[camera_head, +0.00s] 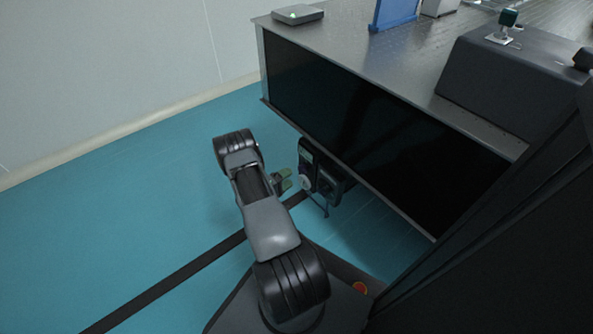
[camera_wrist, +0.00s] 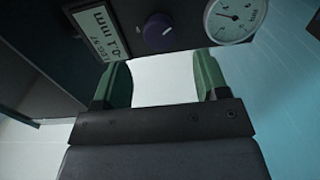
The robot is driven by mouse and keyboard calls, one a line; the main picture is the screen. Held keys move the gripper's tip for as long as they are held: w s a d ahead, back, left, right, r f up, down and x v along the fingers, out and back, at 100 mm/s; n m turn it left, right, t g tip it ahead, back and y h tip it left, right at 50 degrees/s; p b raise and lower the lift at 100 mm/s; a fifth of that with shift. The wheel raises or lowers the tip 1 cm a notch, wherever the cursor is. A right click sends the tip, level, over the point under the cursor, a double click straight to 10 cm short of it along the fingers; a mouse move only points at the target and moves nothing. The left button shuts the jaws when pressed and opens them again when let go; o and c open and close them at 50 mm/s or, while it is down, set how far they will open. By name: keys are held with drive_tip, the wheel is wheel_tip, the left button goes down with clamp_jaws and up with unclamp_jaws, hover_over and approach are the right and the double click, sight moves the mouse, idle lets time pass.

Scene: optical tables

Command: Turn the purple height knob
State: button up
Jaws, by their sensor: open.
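The purple height knob (camera_wrist: 158,32) is a round dark purple knob on a dark panel (camera_wrist: 190,14) in the wrist view, at the top centre. It lies beyond my fingertips, roughly in line with the gap between them. My gripper (camera_wrist: 163,74) has two green fingers spread apart with nothing between them, and does not touch the knob. In the head view my gripper (camera_head: 283,180) is low beside the table, close to the dark control box (camera_head: 307,160) under its edge. I cannot pick out the knob in the head view.
A white display (camera_wrist: 97,32) with upside-down text sits left of the knob, and a round dial gauge (camera_wrist: 235,16) sits right of it. The optical table (camera_head: 345,50) overhangs the box. Teal floor (camera_head: 110,220) is clear at left.

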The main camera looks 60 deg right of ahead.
drive_tip(key=p+v, duration=0.1)
drive_tip(key=v, duration=0.5)
drive_tip(key=shift+a, duration=0.4)
drive_tip(key=shift+w, duration=0.1)
